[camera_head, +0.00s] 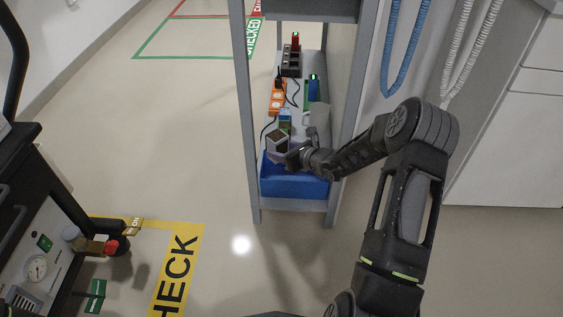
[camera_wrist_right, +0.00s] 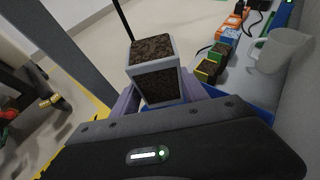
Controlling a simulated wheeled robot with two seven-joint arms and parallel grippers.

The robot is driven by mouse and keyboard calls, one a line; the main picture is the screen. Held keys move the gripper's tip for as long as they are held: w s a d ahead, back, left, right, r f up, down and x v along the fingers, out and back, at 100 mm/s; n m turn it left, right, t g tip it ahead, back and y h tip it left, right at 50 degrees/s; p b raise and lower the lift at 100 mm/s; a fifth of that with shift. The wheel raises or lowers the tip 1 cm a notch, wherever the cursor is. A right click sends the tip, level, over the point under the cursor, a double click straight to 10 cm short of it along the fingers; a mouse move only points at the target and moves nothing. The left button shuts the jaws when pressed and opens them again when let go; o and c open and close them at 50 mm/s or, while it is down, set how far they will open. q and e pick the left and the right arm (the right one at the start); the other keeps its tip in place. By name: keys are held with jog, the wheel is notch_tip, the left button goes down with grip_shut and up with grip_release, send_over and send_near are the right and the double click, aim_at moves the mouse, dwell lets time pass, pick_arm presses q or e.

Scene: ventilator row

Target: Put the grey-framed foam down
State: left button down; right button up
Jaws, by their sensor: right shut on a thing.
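The grey-framed foam (camera_head: 278,140) is a small block with dark brown faces and a pale grey frame. My right gripper (camera_head: 285,156) is shut on it and holds it over the blue bin (camera_head: 294,186) at the near end of the shelf. In the right wrist view the foam (camera_wrist_right: 154,68) stands between the two fingers of the gripper (camera_wrist_right: 152,97). Part of the blue bin (camera_wrist_right: 232,97) shows behind the gripper; its inside is mostly hidden. I cannot tell whether the foam touches anything below. My left gripper is not in view.
Behind the bin on the shelf stand small foam blocks (camera_wrist_right: 209,70) with coloured frames, a translucent jug (camera_wrist_right: 279,50), an orange power strip (camera_head: 277,97) and a black one (camera_head: 291,63). Grey rack posts (camera_head: 247,120) flank the shelf. A black machine cart (camera_head: 40,230) stands at left.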

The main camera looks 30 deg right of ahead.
notch_tip(320, 180, down, 4)
jog(key=b, duration=0.2)
jog(key=shift+f+b, duration=0.25)
jog(key=shift+b, duration=0.05)
jog(key=shift+f, duration=0.2)
jog(key=shift+f, duration=0.65)
jog(key=o, duration=1.5)
jog(key=shift+o, duration=0.2)
jog(key=shift+r, duration=0.15)
